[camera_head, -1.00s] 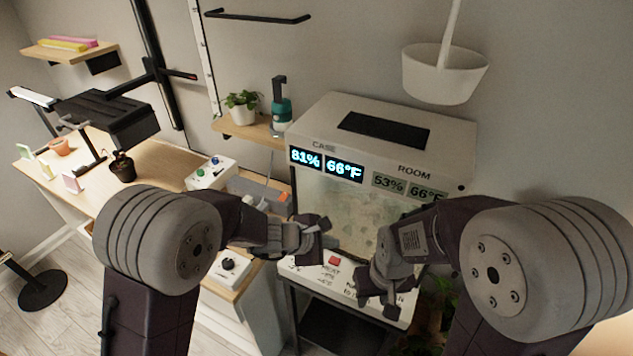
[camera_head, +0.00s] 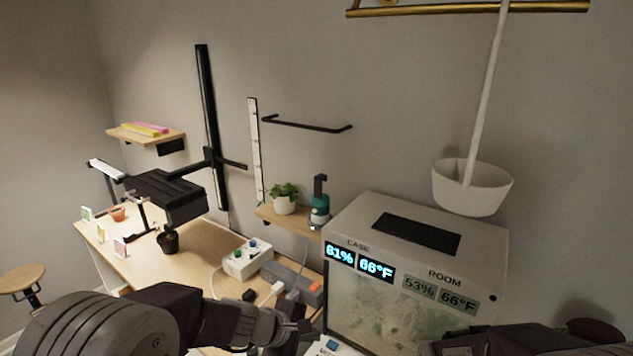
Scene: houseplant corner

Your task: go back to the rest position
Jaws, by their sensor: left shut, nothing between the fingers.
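My left gripper (camera_head: 298,335) is at the bottom edge of the view, left of the glass-fronted case (camera_head: 400,300). It is shut with nothing held, and its lower part is cut off by the frame. My right arm shows only as a dark link at the bottom right, in front of the case. My right gripper is below the frame.
A wooden desk (camera_head: 200,262) at left holds a white control box (camera_head: 248,258), a grey power strip (camera_head: 290,284) and a small dark pot (camera_head: 168,240). A white hanging pot (camera_head: 472,190) is above the case. A shelf (camera_head: 290,220) holds a plant and a teal bottle.

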